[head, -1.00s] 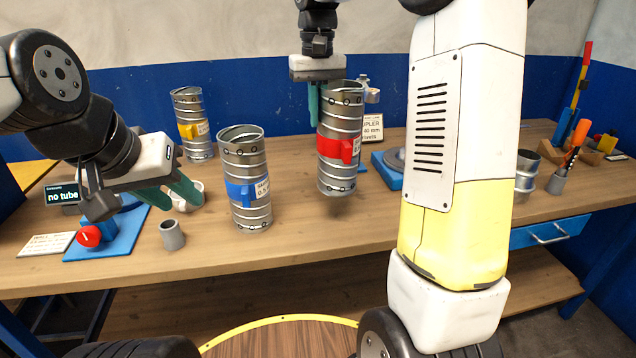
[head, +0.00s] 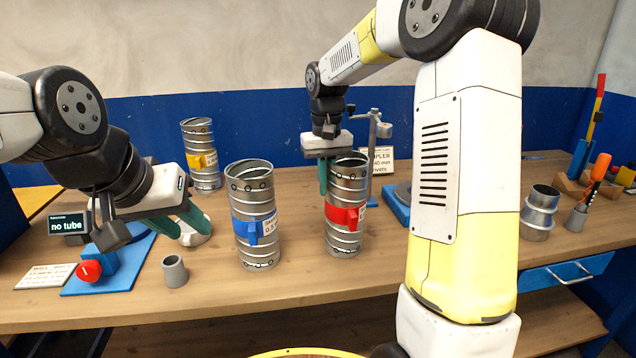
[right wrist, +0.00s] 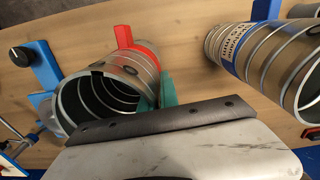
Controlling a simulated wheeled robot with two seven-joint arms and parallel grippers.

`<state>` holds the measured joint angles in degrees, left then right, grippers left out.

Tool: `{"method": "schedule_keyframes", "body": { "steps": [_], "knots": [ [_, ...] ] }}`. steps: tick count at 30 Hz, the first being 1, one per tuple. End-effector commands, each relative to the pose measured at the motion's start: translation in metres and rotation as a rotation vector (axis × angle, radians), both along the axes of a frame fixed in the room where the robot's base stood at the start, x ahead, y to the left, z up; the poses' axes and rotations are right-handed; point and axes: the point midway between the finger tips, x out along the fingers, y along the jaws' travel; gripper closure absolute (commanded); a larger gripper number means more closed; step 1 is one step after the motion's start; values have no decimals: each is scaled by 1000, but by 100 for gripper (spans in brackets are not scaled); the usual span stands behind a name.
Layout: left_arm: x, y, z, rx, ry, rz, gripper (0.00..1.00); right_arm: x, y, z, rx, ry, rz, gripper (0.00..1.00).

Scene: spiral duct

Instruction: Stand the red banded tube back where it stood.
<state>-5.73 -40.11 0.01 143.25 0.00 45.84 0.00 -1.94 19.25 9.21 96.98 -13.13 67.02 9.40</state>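The red banded tube (head: 345,230) is an upright spiral metal duct with a red band and tab. It appears to stand on the table, right of the blue banded tube (head: 252,190). My right gripper (head: 326,180) points down at its rim, a teal finger against the left side of the wall. It is shut on the wall; the second finger is mostly hidden. In the right wrist view the red banded tube (right wrist: 135,70) shows its open mouth, with the teal finger at its wall. My left gripper (head: 185,222) is open and empty at the left.
A yellow banded tube (head: 202,160) stands at the back. A short metal collar (head: 540,215) stands right of my arm. The front table is clear.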

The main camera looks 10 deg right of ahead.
Motion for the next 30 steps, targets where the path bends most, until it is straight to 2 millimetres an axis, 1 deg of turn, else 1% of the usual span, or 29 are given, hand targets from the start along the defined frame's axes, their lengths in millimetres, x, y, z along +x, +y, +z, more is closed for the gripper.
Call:
{"method": "schedule_keyframes", "body": {
  "steps": [9, 13, 23, 26, 29, 30],
  "knots": [
    [0, 0, 0, 0, 0, 0, 64, 1, 0, -2, 0, -3, 1, 100],
    [0, 0, 0, 0, 0, 0, 64, 1, 0, -2, 0, -2, 1, 74],
    [0, 0, 0, 0, 0, 0, 64, 1, 0, -1, 0, -3, 1, 74],
    [0, 0, 0, 0, 0, 0, 64, 1, 0, 6, 0, -4, 1, 74],
    [0, 0, 0, 0, 0, 0, 64, 2, 1, 21, 0, -6, 1, 74],
    [0, 0, 0, 0, 0, 0, 64, 2, 1, 29, 1, -7, 2, 74]
  ]
}}
